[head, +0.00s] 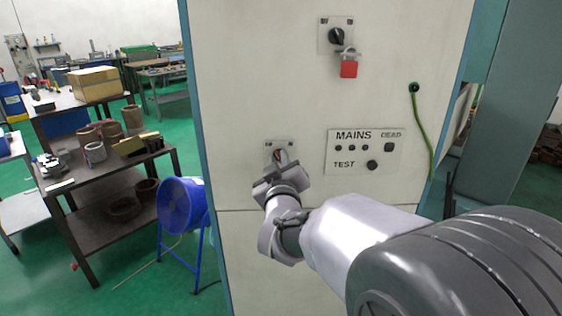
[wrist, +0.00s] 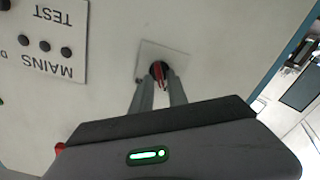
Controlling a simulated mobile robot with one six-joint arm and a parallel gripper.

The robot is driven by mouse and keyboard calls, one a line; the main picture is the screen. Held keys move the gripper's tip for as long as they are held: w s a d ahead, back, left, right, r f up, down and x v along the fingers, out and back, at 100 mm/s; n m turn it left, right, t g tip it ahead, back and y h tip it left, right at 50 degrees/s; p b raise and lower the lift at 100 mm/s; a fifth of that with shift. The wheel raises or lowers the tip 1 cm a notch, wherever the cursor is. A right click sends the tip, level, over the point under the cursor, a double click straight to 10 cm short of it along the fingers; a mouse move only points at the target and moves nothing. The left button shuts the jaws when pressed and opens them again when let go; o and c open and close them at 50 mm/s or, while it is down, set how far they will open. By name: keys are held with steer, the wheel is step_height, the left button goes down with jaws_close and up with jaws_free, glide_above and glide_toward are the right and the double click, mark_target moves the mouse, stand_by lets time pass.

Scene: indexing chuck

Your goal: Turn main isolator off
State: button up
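A rotary switch with a red and black handle (wrist: 158,72) sits on a light square plate on the cabinet front. In the head view its plate (head: 270,147) shows just above my gripper (head: 280,165), which hides most of the switch. In the wrist view my gripper's two fingers (wrist: 159,88) stand apart, one on each side of the handle. I cannot tell whether they touch or clamp it. A second rotary switch with a black knob (head: 336,36) is higher on the cabinet, with a red padlock (head: 348,68) hanging at it. I cannot read either switch's markings.
The MAINS test panel (head: 364,152) is to the right of the lower switch. A green cable (head: 420,120) hangs at the cabinet's right side. A blue fan (head: 183,204) stands at the left, beside a workbench (head: 110,172) with pots and parts.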

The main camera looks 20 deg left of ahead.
steer(key=shift+o, duration=0.4)
steer(key=v, duration=1.7)
steer(key=shift+s, duration=0.2)
steer(key=shift+d+f, duration=0.1)
